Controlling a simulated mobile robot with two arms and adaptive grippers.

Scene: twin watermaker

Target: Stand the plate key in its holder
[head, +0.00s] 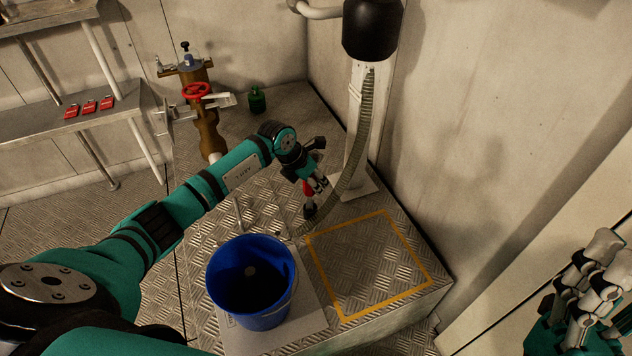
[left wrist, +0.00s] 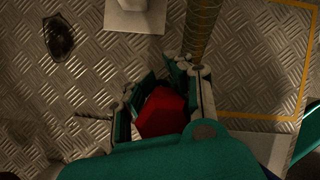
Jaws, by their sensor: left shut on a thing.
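My left gripper (head: 309,190) is shut on a red thing, which I take to be the plate key (head: 308,187), with a dark lower end. It is over the metal deck, close to the ribbed hose. In the left wrist view the red key (left wrist: 163,112) sits between the fingers of the gripper (left wrist: 165,90); its lower end is hidden there. I cannot make out the holder for certain; a thin upright rod (head: 238,212) stands behind the blue bucket. My right gripper (head: 588,285) is at the lower right edge, partly cut off, its opening unclear.
A blue bucket (head: 228,278) stands on a pale plate at the front. A ribbed hose (head: 364,130) hangs by a white post (head: 355,120). A yellow outlined square (head: 420,256) on the deck is empty. A brown pipe with a red valve wheel (head: 196,90) stands at the back left.

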